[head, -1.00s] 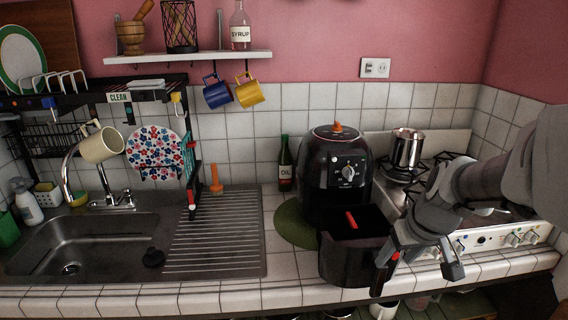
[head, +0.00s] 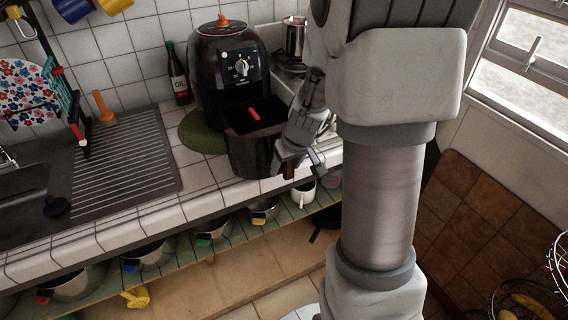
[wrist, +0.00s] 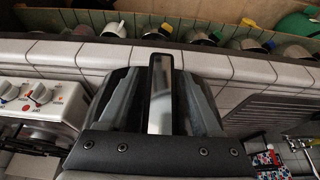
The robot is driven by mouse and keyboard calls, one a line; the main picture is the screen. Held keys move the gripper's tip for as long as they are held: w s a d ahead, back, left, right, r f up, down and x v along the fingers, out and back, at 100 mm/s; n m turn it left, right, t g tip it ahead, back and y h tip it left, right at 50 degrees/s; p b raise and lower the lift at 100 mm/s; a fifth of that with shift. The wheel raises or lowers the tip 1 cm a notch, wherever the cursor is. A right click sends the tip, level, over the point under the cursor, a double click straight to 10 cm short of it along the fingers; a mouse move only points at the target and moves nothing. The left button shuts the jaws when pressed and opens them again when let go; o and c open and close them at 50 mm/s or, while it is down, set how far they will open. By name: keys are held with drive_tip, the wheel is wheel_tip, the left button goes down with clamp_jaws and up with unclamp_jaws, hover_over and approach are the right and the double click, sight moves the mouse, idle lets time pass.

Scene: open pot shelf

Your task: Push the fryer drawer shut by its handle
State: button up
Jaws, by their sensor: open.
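The black fryer (head: 228,75) stands at the back of the counter with its drawer (head: 252,150) pulled out toward the front edge. A red piece (head: 254,114) shows at the drawer's top opening. My gripper (head: 301,170) is open at the drawer's front right side, above the counter's front edge. A small orange-red part (head: 290,174), seemingly the end of the handle, shows beside its left finger. I cannot tell if they touch; most of the handle is hidden. In the wrist view, dark glossy surfaces flank a pale upright strip (wrist: 160,95); I cannot tell whether it is handle or finger.
A green mat (head: 203,133) lies beside the fryer, with an oil bottle (head: 178,75) behind it. The stove (wrist: 38,100) shows in the wrist view. A lower shelf (head: 190,268) with several pots is below the counter edge.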

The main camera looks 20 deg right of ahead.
clamp_jaws()
idle(0.3)
idle(1.1)
